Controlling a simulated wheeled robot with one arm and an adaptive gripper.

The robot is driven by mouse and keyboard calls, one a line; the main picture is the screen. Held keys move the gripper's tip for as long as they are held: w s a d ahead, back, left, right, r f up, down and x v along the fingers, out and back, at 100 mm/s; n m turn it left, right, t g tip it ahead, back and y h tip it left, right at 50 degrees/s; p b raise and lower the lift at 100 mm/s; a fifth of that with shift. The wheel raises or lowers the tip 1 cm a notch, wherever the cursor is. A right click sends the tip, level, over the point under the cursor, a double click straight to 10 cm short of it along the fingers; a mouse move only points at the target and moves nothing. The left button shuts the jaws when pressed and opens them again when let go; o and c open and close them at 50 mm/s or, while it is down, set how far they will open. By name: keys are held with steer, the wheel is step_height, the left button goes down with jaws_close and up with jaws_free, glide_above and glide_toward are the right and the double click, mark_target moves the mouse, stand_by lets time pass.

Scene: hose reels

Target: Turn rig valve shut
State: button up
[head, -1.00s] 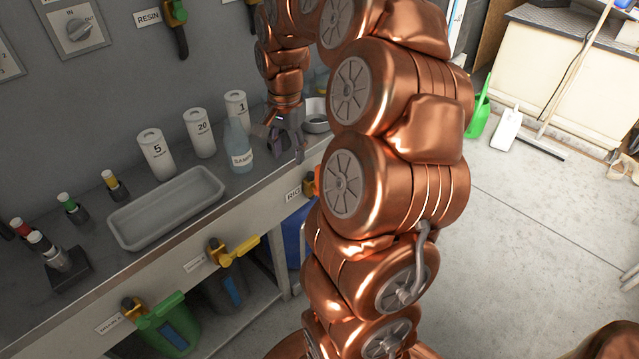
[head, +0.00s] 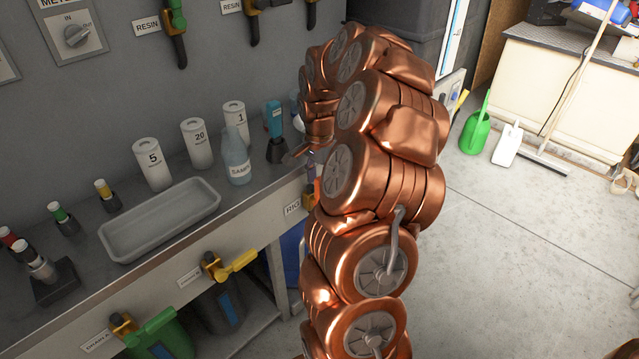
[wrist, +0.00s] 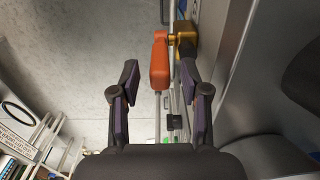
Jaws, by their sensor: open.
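The rig valve shows in the wrist view as a brass body (wrist: 184,43) with an orange lever handle (wrist: 159,62). The lever points toward my gripper (wrist: 158,86), whose two fingers are open, one on each side of the lever's near end. In the head view the valve's brass body (head: 309,199) sits on the bench front beside the RIG label (head: 293,209). My arm hides most of the gripper and lever there.
A yellow-handled valve (head: 232,264) and a green-handled one (head: 152,331) are further left along the front. The floor at right is largely clear.

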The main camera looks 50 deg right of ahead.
steer(key=shift+f, duration=0.8)
jaws_close()
